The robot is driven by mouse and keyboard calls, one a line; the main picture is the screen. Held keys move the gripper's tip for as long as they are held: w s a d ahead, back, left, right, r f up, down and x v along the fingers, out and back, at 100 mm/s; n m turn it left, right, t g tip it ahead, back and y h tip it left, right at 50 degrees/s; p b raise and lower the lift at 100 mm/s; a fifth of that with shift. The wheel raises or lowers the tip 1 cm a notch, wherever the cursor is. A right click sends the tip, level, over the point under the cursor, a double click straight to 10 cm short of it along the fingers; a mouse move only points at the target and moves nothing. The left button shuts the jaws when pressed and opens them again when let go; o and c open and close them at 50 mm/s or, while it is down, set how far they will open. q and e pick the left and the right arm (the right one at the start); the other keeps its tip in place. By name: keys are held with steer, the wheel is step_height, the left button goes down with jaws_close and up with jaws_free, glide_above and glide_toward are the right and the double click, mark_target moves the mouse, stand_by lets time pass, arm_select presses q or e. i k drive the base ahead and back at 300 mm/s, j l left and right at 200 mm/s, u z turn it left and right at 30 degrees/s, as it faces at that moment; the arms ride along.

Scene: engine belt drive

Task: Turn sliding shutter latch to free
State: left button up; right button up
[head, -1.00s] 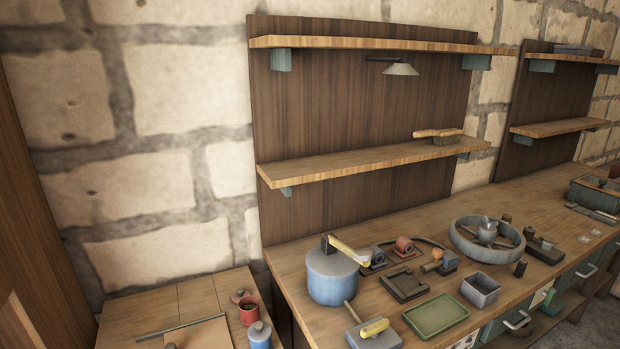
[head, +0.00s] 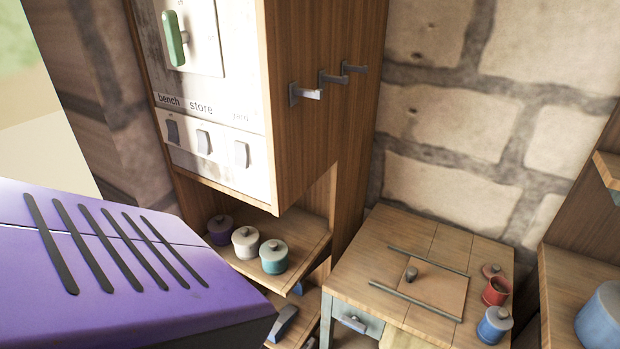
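On top of the small wooden table, a flat wooden panel (head: 435,291) lies between two dark rails. A small dark knob (head: 411,274) stands on this panel. It may be the sliding shutter with its latch, but no label shows this and I cannot tell its turned position. Neither of my grippers is in the head view.
A tall cabinet (head: 325,150) has a white panel with a green handle (head: 174,38) and switches; hooks stick out of its side. Lidded jars (head: 273,255) stand on its lower shelf. A red cup (head: 496,291) and blue jar (head: 494,325) stand on the table. A purple slotted body fills the lower left.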

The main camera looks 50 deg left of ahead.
mark_target(354, 323)
steer(key=i+u, duration=0.1)
steer(key=u, duration=1.1)
